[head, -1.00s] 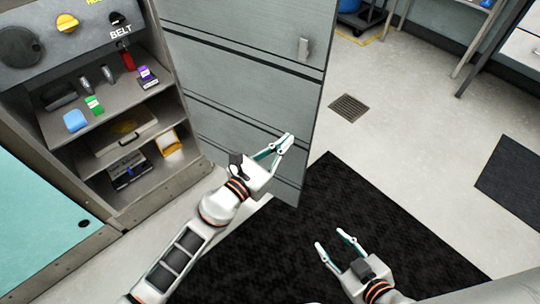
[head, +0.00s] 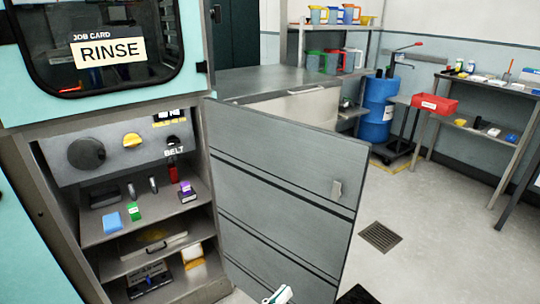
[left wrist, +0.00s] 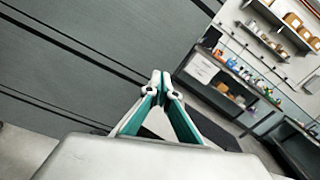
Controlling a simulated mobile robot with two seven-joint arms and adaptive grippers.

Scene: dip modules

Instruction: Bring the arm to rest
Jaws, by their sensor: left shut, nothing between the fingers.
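My left gripper (head: 278,296) shows at the bottom edge of the head view, in front of the lower part of the open grey cabinet door (head: 275,190). In the left wrist view its fingers (left wrist: 164,80) meet at the tips with nothing between them. The grey door (left wrist: 90,45) fills the left of that view. Most of my left arm is below the head view. My right gripper is out of both views now.
The open cabinet holds modules on its shelves, among them a blue block (head: 112,222), a green one (head: 134,211) and a purple one (head: 187,190). A floor drain (head: 380,237) lies right of the door. A blue barrel (head: 378,110) stands farther back.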

